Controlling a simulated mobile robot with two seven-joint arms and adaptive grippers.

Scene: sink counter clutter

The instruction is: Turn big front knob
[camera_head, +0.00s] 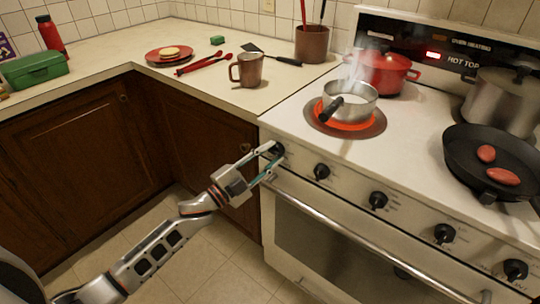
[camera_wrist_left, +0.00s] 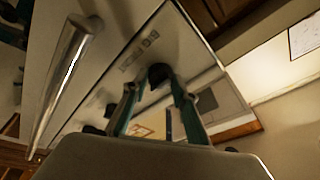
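The big front knob (camera_wrist_left: 157,74) is a black knob at the left end of the stove's front panel, beside a printed label partly legible as "BIG". It also shows in the head view (camera_head: 279,149), partly covered by my fingers. My left gripper (camera_head: 276,154) reaches it from the front left. In the left wrist view its two teal fingers (camera_wrist_left: 156,84) stand on either side of the knob, closed in close around it. Exact finger contact is small and dark. My right gripper is not in view.
More black knobs (camera_head: 378,200) line the panel above the oven handle (camera_head: 350,232). A steaming saucepan (camera_head: 350,100) sits on a glowing red burner (camera_head: 371,127). A black skillet (camera_head: 470,148), red pot (camera_head: 384,75) and steel pot (camera_head: 500,98) are on the stovetop. The floor in front is clear.

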